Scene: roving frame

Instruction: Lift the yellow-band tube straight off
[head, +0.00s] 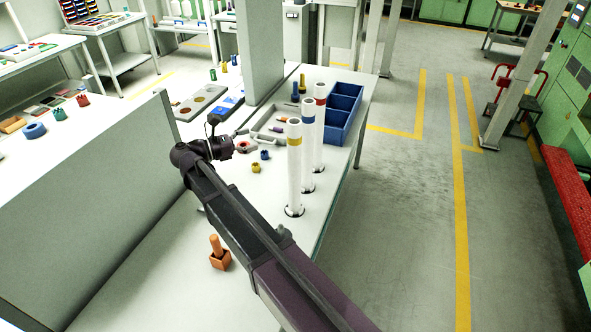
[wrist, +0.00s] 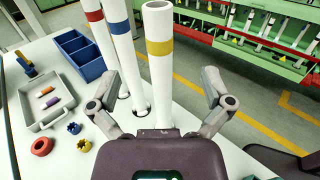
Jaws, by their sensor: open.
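The yellow-band tube (head: 294,180) is a tall white cylinder standing upright at the near end of a row of three on the bench. The blue-band tube (head: 308,150) and red-band tube (head: 320,120) stand behind it. My gripper (head: 243,141) is left of the yellow-band tube in the head view, open and empty. In the wrist view the yellow-band tube (wrist: 160,75) appears between my spread fingers, with a gap on both sides; its foot is hidden by my gripper body. The blue-band tube (wrist: 119,36) and red-band tube (wrist: 97,35) are to its left.
A blue divided bin (head: 343,112) stands behind the tubes. A grey tray (wrist: 44,106) with small parts, a red ring (wrist: 42,145) and small yellow and blue gear-like pieces lie left of the tubes. An orange block with a peg (head: 219,258) is nearer. Open floor lies right.

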